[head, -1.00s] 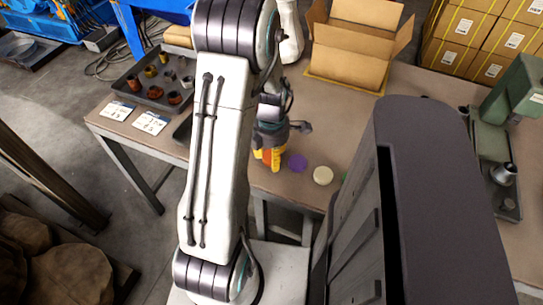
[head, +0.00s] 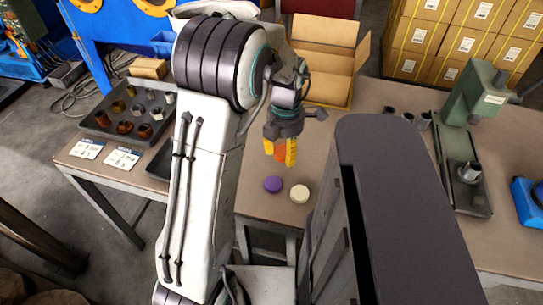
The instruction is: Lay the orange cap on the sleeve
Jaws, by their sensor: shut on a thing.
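My gripper (head: 280,152), with yellow fingers, is shut on the orange cap (head: 280,153). Only a bit of the cap shows between the fingers. The gripper points down over the brown table, beyond the purple cap and cream cap. I cannot tell for sure which part is the sleeve. A metal cylinder (head: 470,171) stands in a grey tray under the green press at the right, well apart from my gripper.
A purple cap (head: 273,184) and a cream cap (head: 299,194) lie near the table's front edge. A cardboard box (head: 325,62) stands open at the back. A dark tray (head: 105,133) with several cylindrical parts is at the left. The green press (head: 480,92) stands right.

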